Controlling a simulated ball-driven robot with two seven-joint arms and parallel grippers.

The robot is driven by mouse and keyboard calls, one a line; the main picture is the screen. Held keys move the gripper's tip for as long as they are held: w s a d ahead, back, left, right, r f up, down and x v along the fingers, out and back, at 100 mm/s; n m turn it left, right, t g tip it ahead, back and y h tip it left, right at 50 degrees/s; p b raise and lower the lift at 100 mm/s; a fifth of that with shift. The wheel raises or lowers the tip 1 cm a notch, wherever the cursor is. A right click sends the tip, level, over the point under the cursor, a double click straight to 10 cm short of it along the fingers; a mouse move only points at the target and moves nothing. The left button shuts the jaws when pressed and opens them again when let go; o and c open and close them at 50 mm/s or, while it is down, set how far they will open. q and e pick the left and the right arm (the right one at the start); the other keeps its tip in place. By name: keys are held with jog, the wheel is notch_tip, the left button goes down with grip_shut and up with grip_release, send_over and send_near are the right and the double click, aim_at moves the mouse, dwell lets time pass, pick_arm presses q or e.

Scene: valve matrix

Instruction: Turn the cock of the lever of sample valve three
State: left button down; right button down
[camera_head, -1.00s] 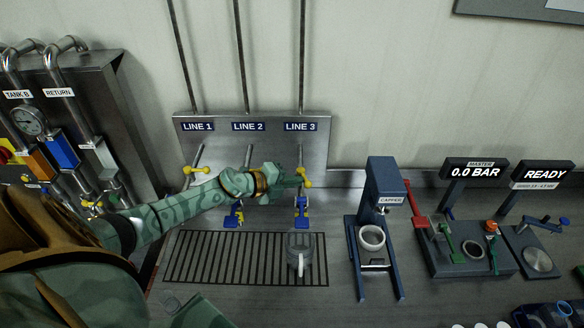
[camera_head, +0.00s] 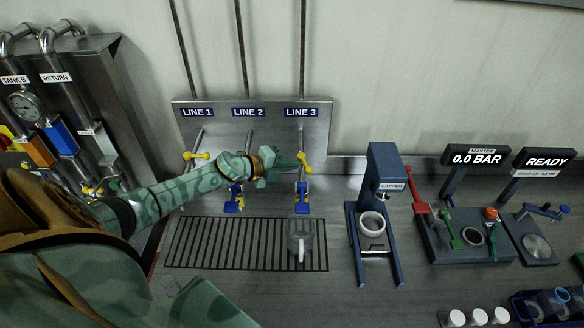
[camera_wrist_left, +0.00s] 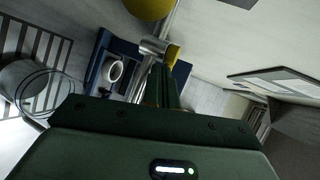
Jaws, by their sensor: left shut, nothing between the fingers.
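The LINE 3 valve has a yellow lever (camera_head: 304,162) with a knob at its end, tilted down to the right on a metal stem; a blue-tagged spout (camera_head: 302,197) hangs below. My left gripper (camera_head: 295,164) comes in from the left, shut and empty, its tips right beside this lever. In the left wrist view the shut fingers (camera_wrist_left: 163,78) point at a yellow part (camera_wrist_left: 173,53) on the metal stem, with a large yellow knob (camera_wrist_left: 148,6) above. I cannot tell whether the tips touch it. My right gripper is out of view.
A clear jug (camera_head: 300,244) stands on the drain grate (camera_head: 222,248) below LINE 3. A blue capper (camera_head: 384,165) stands to the right, with the master gauge station (camera_head: 468,252) beyond.

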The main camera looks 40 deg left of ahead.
pick_arm(q)
jog(key=shift+r, duration=0.15)
jog(key=shift+r, duration=0.3)
jog(key=s+d+r+p, duration=0.8)
jog(key=s+r, duration=0.3)
jog(key=r, duration=0.1)
jog(key=shift+d+p, duration=0.2)
jog(key=shift+p, duration=0.1)
jog(key=shift+s, duration=0.1)
